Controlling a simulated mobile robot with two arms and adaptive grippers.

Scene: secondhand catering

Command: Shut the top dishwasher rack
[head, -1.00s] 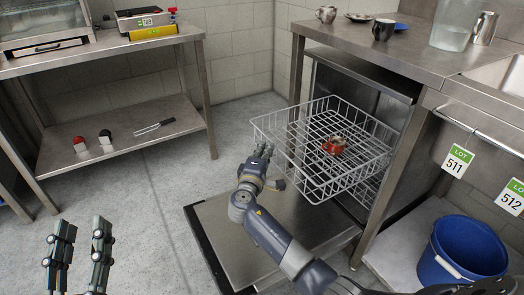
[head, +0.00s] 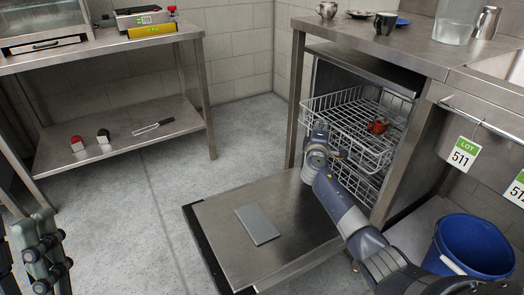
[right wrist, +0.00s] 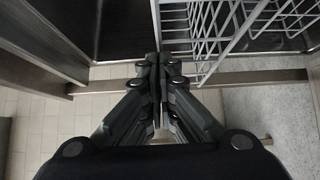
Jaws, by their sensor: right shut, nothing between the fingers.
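The top dishwasher rack (head: 333,118) is a white wire basket, partly slid out of the dishwasher under the steel counter. A red cup-like item (head: 378,126) sits in it. My right gripper (head: 321,128) is at the rack's front left side, shut and empty. In the right wrist view, the shut fingers (right wrist: 158,62) are close to the rack's wires (right wrist: 228,28); I cannot tell whether they touch. My left gripper (head: 30,250) is at the lower left edge, partly cut off, with its fingers apart, far from the rack.
The dishwasher door (head: 225,215) lies folded down, with a grey rectangular panel (head: 257,224) on it. A lower rack (head: 358,183) is inside. A blue bucket (head: 470,246) stands at right. A steel shelf table (head: 120,130) stands at left; the floor between is clear.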

